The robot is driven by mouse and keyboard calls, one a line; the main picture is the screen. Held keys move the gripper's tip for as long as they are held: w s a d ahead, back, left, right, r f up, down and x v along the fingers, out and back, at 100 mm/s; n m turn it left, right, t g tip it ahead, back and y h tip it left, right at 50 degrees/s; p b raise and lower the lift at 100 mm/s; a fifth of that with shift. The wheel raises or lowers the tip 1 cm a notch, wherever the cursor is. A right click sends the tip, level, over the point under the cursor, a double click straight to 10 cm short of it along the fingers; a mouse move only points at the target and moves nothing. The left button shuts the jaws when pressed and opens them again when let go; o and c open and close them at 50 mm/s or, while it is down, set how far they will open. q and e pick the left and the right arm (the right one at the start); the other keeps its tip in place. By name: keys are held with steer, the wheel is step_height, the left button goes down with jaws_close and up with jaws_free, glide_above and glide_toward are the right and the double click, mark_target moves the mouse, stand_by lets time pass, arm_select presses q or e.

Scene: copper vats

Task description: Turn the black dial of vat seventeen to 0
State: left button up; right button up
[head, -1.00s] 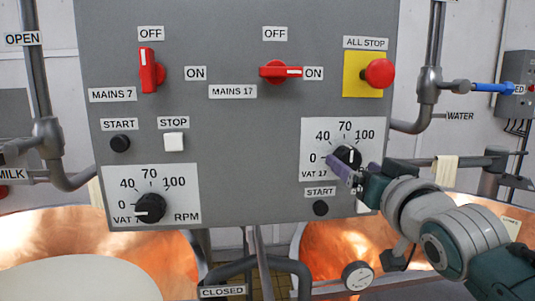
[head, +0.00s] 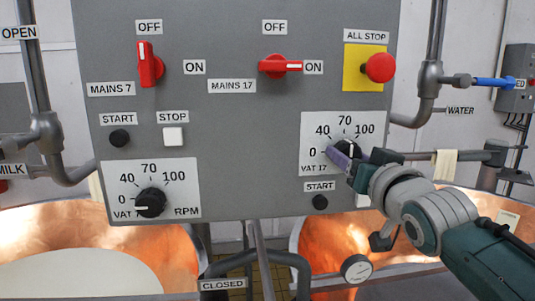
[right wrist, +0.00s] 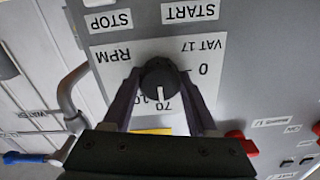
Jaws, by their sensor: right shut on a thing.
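The black dial of vat 17 (head: 351,146) sits on a white scale plate (head: 374,128) at the right of the grey panel. Its white pointer is up, at about 70; 0 is at the scale's left. The dial also shows in the right wrist view (right wrist: 158,73), where the picture is upside down and the pointer faces the 70. My right gripper (head: 344,156) is shut on the dial, one purple finger on each side, and hides part of it in the head view. My left gripper is not in view.
The red mains 17 switch (head: 280,66) points to ON. The red all-stop button (head: 380,68) is above the dial, and a black start button (head: 320,202) is below it. The vat 7 dial (head: 150,203) is at lower left. A copper vat (head: 325,250) stands below.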

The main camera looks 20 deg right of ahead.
steer(key=c, duration=0.7)
steer(key=n, duration=0.4)
steer(key=shift+n, duration=0.3)
steer(key=n+b, duration=0.1)
steer(key=n, duration=0.3)
steer(key=shift+n, duration=0.3)
steer(key=n, duration=0.4)
steer(key=shift+n, duration=0.3)
steer(key=shift+n+b, duration=0.35)
steer(key=shift+n, duration=1.75)
steer(key=o, duration=1.4)
